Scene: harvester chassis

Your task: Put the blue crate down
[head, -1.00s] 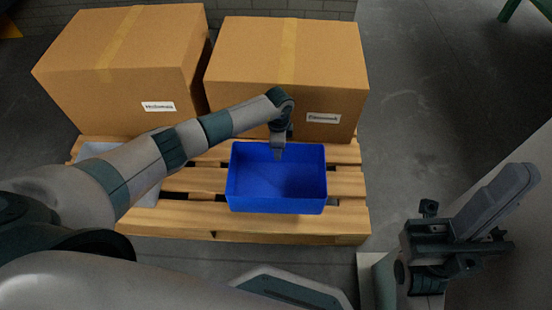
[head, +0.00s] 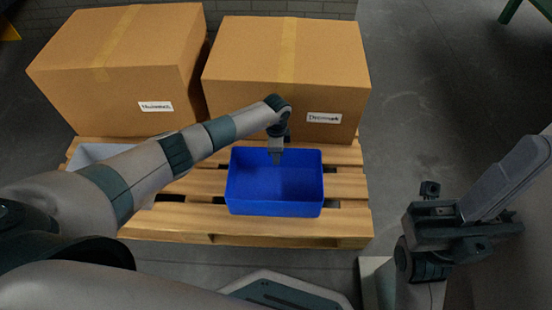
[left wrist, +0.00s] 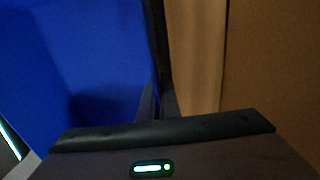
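The blue crate (head: 272,208) is upright and empty over the front middle of the wooden pallet (head: 240,233). Whether its bottom touches the slats cannot be told. My left gripper (head: 277,157) is at the middle of the crate's back rim, one finger inside the back wall. In the left wrist view the blue crate (left wrist: 75,65) fills the left side, and its wall edge runs down between the close-set fingers (left wrist: 157,102), so the gripper is shut on the rim.
Two cardboard boxes (head: 120,65) (head: 285,70) stand at the back of the pallet, the right one close behind the crate. A pale grey container (head: 90,153) is partly hidden behind my left arm. Bare floor (head: 420,120) lies to the right.

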